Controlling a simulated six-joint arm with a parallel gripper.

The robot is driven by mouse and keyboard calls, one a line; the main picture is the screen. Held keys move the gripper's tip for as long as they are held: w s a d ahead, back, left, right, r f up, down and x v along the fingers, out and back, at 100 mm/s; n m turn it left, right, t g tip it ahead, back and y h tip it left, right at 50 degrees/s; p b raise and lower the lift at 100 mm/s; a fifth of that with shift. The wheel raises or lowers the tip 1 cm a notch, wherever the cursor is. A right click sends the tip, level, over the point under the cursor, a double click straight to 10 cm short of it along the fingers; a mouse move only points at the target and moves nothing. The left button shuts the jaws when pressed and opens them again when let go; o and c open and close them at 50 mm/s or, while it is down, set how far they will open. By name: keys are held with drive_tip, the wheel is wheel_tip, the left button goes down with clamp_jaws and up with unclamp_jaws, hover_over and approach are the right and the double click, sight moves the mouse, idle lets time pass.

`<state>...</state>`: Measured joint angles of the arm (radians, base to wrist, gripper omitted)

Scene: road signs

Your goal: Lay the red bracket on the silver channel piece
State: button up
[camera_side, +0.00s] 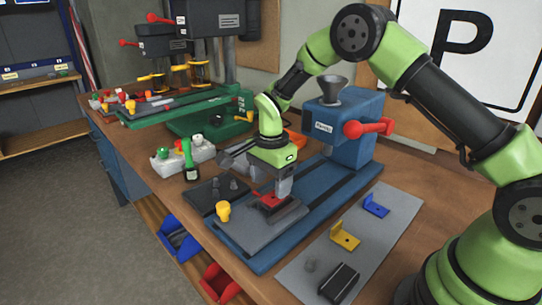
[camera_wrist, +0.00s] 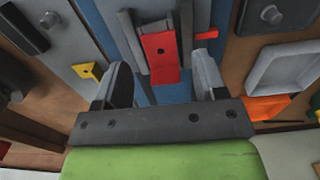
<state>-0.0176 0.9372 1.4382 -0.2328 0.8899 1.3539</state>
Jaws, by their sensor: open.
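The red bracket (camera_side: 269,201) sits at the grey fixture on the blue machine bed, just below my gripper (camera_side: 281,188). In the wrist view the red bracket (camera_wrist: 161,56) shows a flat red face with a dark hole and lies between grey side walls, which look like the silver channel piece (camera_wrist: 129,38). The bracket appears to rest on it, though exact contact is hard to tell. My gripper (camera_wrist: 163,82) is open, with its two fingers apart and nothing between the tips; the bracket is just beyond them.
A grey mat (camera_side: 396,228) at right holds a yellow bracket (camera_side: 345,238), a blue bracket (camera_side: 376,206) and a dark channel-shaped piece (camera_side: 339,283). The blue press (camera_side: 342,122) stands behind my gripper. A yellow knob (camera_side: 223,210) is at the fixture's left.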

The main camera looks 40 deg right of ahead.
sight(271, 199)
drive_tip(key=s+r+n+t, duration=0.1)
drive_tip(key=s+r+n, duration=0.15)
drive_tip(key=r, duration=0.65)
drive_tip(key=s+r+n+t, duration=0.1)
drive_tip(key=s+r, duration=0.2)
drive_tip(key=r, duration=0.6)
drive_tip(key=s+a+r+n+t+y, duration=0.1)
drive_tip(key=s+r+n+t, duration=0.1)
drive_tip(key=s+n, duration=0.3)
drive_tip(key=s+a+r+n+t+y, duration=0.1)
drive_tip(key=s+n, duration=0.4)
drive_tip(key=s, duration=0.8)
drive_tip(key=shift+r+t, duration=0.65)
drive_tip(key=shift+t, duration=0.45)
